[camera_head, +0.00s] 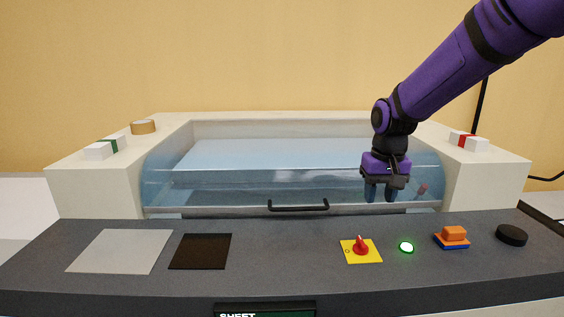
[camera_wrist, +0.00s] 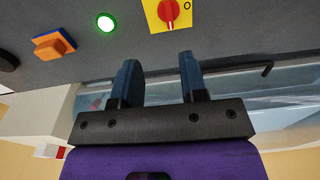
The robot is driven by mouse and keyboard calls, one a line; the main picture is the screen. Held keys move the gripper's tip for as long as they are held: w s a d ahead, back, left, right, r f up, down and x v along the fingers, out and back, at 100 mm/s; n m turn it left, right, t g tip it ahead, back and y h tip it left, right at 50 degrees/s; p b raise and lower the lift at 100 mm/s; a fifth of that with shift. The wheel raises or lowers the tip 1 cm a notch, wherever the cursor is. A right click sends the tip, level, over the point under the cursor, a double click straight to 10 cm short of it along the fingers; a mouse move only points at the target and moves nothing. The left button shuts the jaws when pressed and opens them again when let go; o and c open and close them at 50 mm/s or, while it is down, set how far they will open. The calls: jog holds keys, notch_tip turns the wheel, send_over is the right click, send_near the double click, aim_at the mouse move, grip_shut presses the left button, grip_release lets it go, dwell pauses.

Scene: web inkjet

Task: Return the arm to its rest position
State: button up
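My purple arm comes in from the upper right in the head view. My gripper (camera_head: 381,194) hangs pointing down in front of the clear curved cover, at its right side, above the grey control panel. In the wrist view my gripper (camera_wrist: 160,80) has its two blue fingers apart, with nothing between them. The red rotary switch (camera_head: 361,246) on its yellow plate lies on the panel below and in front of the fingers. It also shows in the wrist view (camera_wrist: 169,11). The green lit button (camera_head: 406,247) is just right of the switch.
The clear cover (camera_head: 230,185) with a black handle (camera_head: 298,206) appears closed. An orange and blue block (camera_head: 453,237), a black knob (camera_head: 511,235), a grey sheet (camera_head: 121,251) and a dark square (camera_head: 200,251) are on the panel. A tape roll (camera_head: 143,127) sits on the left housing.

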jog(key=s+d+r+t, duration=0.1)
jog(key=s+d+r, duration=0.1)
jog(key=s, duration=0.7)
jog(key=s+d+r+t, duration=0.2)
jog(key=s+r, duration=0.3)
jog(key=s, duration=0.4)
jog(key=s+d+r+t, duration=0.1)
jog(key=s+r, duration=0.2)
jog(key=s, duration=0.5)
jog(key=shift+s+d+r+t, duration=0.2)
jog(key=shift+s+d+t, duration=0.1)
jog(key=shift+s+d, duration=0.1)
